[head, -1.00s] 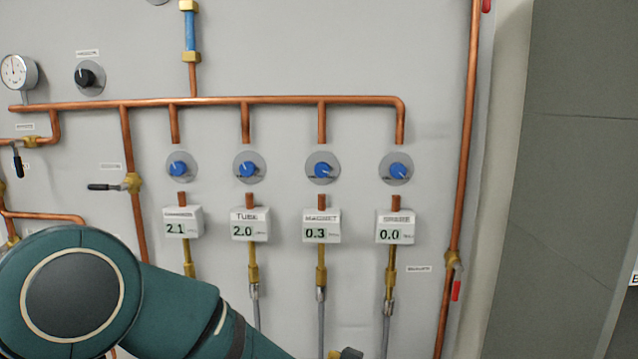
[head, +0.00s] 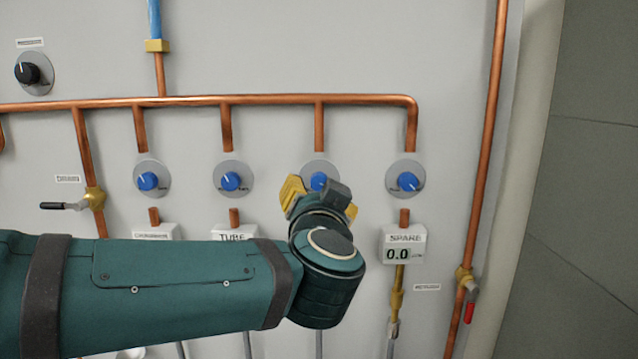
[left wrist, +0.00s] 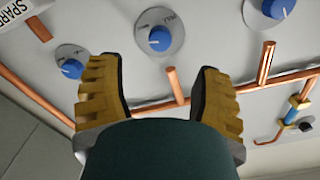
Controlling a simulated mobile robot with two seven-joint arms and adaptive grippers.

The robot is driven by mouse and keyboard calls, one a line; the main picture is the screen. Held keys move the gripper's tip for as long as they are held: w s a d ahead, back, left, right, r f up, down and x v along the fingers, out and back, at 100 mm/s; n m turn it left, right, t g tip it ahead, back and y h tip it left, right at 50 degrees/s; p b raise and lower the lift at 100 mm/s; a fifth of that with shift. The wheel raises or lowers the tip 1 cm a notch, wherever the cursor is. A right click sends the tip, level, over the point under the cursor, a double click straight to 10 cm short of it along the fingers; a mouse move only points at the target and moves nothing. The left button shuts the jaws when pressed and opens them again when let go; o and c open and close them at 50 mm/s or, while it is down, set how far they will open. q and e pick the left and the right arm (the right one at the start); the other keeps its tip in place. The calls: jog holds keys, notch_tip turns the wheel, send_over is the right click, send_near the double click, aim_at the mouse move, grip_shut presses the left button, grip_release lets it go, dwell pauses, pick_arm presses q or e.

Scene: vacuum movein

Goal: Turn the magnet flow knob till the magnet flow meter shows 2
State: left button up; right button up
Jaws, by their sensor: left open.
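The magnet flow knob (head: 318,181) is the blue knob on a round grey plate, third from the left in the head view. It also shows in the left wrist view (left wrist: 160,39), ahead of and between my fingers. My left gripper (head: 320,194) has yellow finger pads and is open in front of this knob. In the left wrist view the open gripper (left wrist: 160,95) holds nothing; I cannot tell whether it touches the knob. The magnet flow meter is hidden behind my left arm and gripper in the head view, so its reading cannot be seen. My right gripper is not in view.
The spare knob (head: 405,178) and the tube knob (head: 233,179) flank the magnet knob. The spare meter (head: 403,245) reads 0.0. The tube meter (head: 234,233) is partly covered by my arm. A copper pipe (head: 230,102) runs across above the knobs.

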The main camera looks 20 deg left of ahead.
aim_at(319, 183)
pick_arm(q)
jog(key=x, duration=0.9)
jog(key=shift+f, duration=0.1)
jog(key=shift+o, duration=0.2)
grip_shut()
